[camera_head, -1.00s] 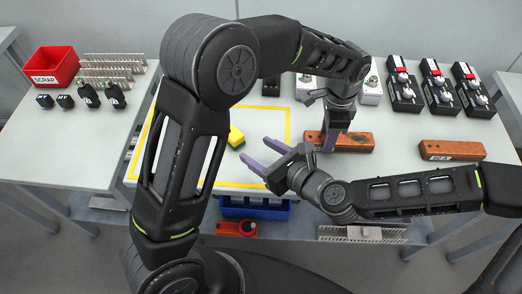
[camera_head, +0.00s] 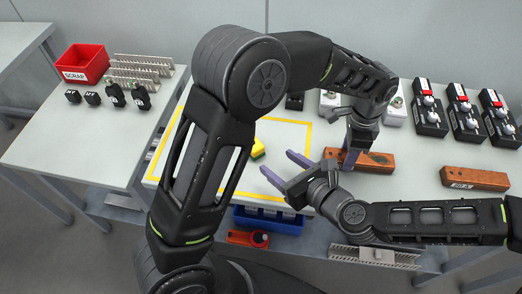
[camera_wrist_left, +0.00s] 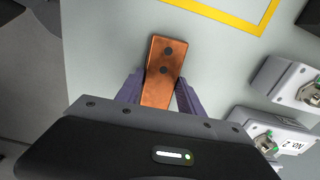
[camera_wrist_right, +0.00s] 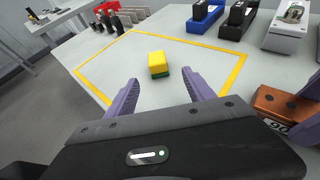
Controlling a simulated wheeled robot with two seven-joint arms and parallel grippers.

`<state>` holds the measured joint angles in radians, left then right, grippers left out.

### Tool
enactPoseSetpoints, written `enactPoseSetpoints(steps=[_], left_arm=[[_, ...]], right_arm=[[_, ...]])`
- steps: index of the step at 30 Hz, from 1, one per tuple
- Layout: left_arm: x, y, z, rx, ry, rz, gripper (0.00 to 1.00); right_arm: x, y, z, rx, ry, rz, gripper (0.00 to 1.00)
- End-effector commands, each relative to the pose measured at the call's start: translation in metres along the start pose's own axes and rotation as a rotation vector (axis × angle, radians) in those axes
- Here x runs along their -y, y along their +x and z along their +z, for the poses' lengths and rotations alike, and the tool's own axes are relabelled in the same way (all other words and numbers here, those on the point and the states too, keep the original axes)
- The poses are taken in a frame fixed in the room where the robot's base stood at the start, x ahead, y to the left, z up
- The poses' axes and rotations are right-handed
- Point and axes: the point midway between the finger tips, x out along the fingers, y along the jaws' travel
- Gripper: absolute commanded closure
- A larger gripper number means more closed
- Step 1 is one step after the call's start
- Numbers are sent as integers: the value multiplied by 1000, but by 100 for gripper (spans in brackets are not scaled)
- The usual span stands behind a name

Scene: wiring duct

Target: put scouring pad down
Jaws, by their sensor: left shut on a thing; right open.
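The scouring pad (camera_head: 257,148), a yellow block with a green underside, rests on the table inside the yellow outline. It also shows in the right wrist view (camera_wrist_right: 157,62), ahead of the fingertips and apart from them. My right gripper (camera_head: 277,163) is open and empty, on the near side of the pad. My left gripper (camera_head: 350,164) is shut on a brown block (camera_head: 377,162) that lies on the table right of the outline. In the left wrist view, this block (camera_wrist_left: 166,55) sits between the two fingers. Part of the outlined area is hidden by my left arm.
A second brown block (camera_head: 475,178) lies at the right. Several black devices with red switches (camera_head: 463,110) stand behind it. A red scrap bin (camera_head: 83,63) is at far left. A blue bin (camera_head: 268,221) sits below the table's front edge. The outlined area around the pad is clear.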

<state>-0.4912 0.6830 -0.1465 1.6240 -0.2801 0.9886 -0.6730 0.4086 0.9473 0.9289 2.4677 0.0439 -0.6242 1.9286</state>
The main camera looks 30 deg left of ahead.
Motion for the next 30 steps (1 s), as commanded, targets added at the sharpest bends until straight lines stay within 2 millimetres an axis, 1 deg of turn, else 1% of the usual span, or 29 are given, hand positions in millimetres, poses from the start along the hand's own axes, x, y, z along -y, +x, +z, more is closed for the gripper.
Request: enactPoseSetpoints(steps=[4,12,15,26,30], left_arm=[[0,0,0,0,0,0,100],[0,0,0,0,0,0,100],[0,0,0,0,0,0,100],[0,0,0,0,0,0,100],[0,0,0,0,0,0,100]], right_arm=[[-1,13,1,1,0,2,38],[-1,57,1,1,-1,1,38],[-1,66,0,1,-1,1,38],[-1,68,0,0,-1,0,38],[-4,80,0,0,-2,2,38]])
